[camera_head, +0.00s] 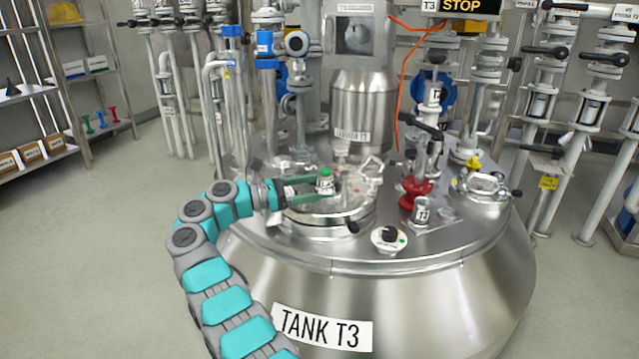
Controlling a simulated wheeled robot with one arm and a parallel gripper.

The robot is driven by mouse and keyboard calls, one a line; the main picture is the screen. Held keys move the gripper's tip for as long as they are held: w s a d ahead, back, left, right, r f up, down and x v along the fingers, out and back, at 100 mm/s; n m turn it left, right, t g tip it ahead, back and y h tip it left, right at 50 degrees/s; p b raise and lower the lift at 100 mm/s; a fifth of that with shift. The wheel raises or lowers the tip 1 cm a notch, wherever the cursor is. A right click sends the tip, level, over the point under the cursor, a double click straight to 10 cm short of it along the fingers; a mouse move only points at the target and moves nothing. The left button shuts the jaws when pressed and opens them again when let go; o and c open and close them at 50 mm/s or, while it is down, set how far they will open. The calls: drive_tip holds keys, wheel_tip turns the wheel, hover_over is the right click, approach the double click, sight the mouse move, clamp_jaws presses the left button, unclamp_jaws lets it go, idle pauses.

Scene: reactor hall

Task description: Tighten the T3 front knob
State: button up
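Tank T3 (430,290) is a large steel vessel with a "TANK T3" label on its front. On its top is a round hatch lid (318,222), with a small black knob (353,227) at its front edge. Another black knob (390,233) sits on a white round base to the right of the lid. I cannot tell which is the front knob. My gripper (328,184) reaches in from the left over the lid, its green fingers apart.
A red valve handwheel (415,192) and a smaller round port (483,184) stand right of the lid. A steel column with a viewing box (360,95) rises behind. Pipes and valves crowd the back. A shelf (60,105) stands at left, with bare floor before it.

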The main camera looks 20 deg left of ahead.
drive_tip(key=shift+s+a+r, duration=0.15)
drive_tip(key=shift+s+r, duration=0.05)
drive_tip(key=shift+r, duration=0.25)
drive_tip(key=shift+s+a+r, duration=0.15)
drive_tip(key=shift+r, duration=0.3)
drive_tip(key=shift+c, duration=0.8)
drive_tip(key=shift+s+f+p, duration=0.25)
drive_tip(key=shift+f+p, duration=0.15)
drive_tip(key=shift+f, duration=0.35)
drive_tip(key=shift+c, duration=1)
drive_tip(key=shift+w+d+f+g, duration=0.2)
drive_tip(key=shift+d+f+g, duration=0.15)
drive_tip(key=shift+f, duration=0.35)
drive_tip(key=o, duration=1.3)
drive_tip(key=shift+d, duration=0.2)
drive_tip(key=shift+o, duration=0.2)
